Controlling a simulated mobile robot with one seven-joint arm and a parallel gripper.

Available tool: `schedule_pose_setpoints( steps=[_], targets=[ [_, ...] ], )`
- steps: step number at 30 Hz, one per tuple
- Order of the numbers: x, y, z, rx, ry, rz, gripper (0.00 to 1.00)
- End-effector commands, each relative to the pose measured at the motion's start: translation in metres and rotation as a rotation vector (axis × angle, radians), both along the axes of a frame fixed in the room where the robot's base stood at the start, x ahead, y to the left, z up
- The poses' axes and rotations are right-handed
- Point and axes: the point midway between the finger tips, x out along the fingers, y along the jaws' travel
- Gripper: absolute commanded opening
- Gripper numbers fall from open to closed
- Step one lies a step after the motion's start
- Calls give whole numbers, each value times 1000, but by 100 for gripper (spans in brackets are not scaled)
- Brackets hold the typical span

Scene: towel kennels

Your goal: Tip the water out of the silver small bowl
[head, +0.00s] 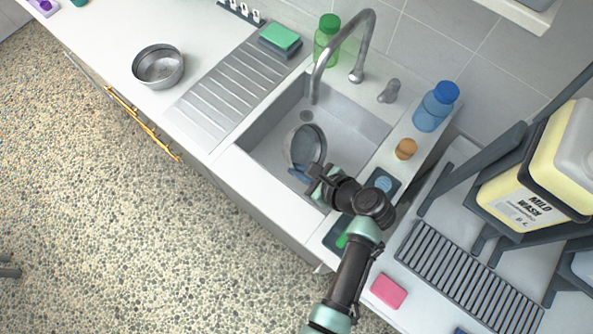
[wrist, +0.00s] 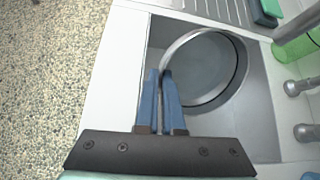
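A silver bowl (head: 304,147) is over the sink basin (head: 362,128), strongly tilted in the head view. It also fills the middle of the wrist view (wrist: 205,68), with its round rim and grey inside showing. My gripper (head: 300,176) reaches in from the near right side of the sink. Its blue fingers (wrist: 165,74) are close together on the near rim of this bowl, one on each side of the wall. I cannot make out any water in it. A second silver bowl (head: 159,66) stands upright on the counter at the left.
The curved faucet (head: 343,42) rises behind the sink. A ribbed drainboard (head: 232,85) lies left of it. A green bottle (head: 327,42), a blue bottle (head: 436,108) and a brown stopper (head: 405,149) stand around the basin. A yellow jug (head: 527,188) is at the right.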

Motion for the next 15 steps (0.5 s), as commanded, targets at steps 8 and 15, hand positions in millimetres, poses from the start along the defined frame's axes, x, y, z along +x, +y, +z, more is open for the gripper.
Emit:
schedule_pose_setpoints(
  steps=[8, 15],
  targets=[
    [-3, -6, -9, 100, -75, -2, 0],
    [-6, -10, -11, 183, -136, -3, 0]
  ],
)
